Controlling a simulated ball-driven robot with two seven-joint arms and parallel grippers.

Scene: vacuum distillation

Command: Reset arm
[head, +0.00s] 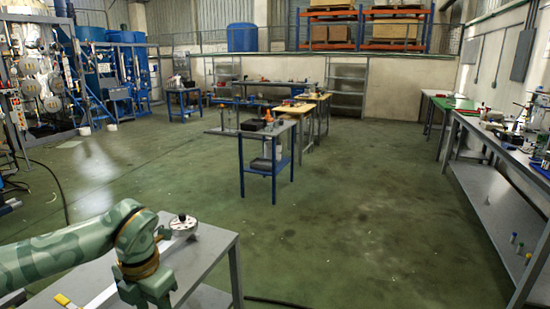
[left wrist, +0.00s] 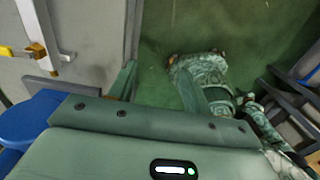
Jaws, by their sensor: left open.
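My left arm comes in from the left in the head view, bent over a grey metal table (head: 215,262) at the lower left. Its gripper is hidden there behind and below the arm. In the left wrist view my left gripper (left wrist: 158,84) is open, with its two green fingers apart and nothing between them. It is beside the edge of the grey table (left wrist: 95,25), over the green floor. My right gripper is in neither view.
A pale metal bar with a brass and yellow fitting (left wrist: 38,50) lies on the near table. A round piece with a black knob (head: 182,222) is at its far edge. A long bench (head: 500,205) runs along the right. The middle floor (head: 350,220) is clear.

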